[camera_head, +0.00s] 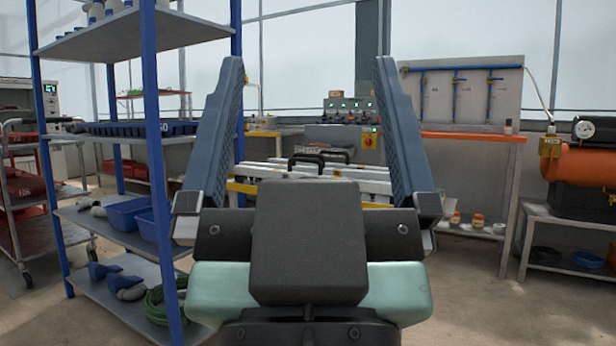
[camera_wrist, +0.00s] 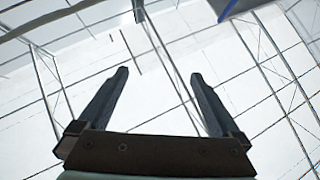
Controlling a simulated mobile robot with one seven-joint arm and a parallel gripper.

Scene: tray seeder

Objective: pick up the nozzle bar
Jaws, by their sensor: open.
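My gripper (camera_head: 308,65) is raised close in front of the head camera, its two blue-grey fingers wide apart and pointing up. It is open, with nothing between the fingers. The wrist view shows the same open gripper (camera_wrist: 160,75) against the glazed roof. I cannot pick out the nozzle bar for certain. A seeder machine (camera_head: 262,187) with white rails, yellow parts and a black handle (camera_head: 306,160) stands beyond my gripper. My gripper hides part of it, and it is well apart from the fingers.
A blue-post shelf rack (camera_head: 155,150) with blue bins (camera_head: 128,211) stands close on the left. A red trolley (camera_head: 40,215) is at far left. A bench (camera_head: 475,137) with a blue-pipe panel (camera_head: 455,95) is at back right. An orange compressor (camera_head: 580,150) stands far right. Floor (camera_head: 465,290) is clear at front right.

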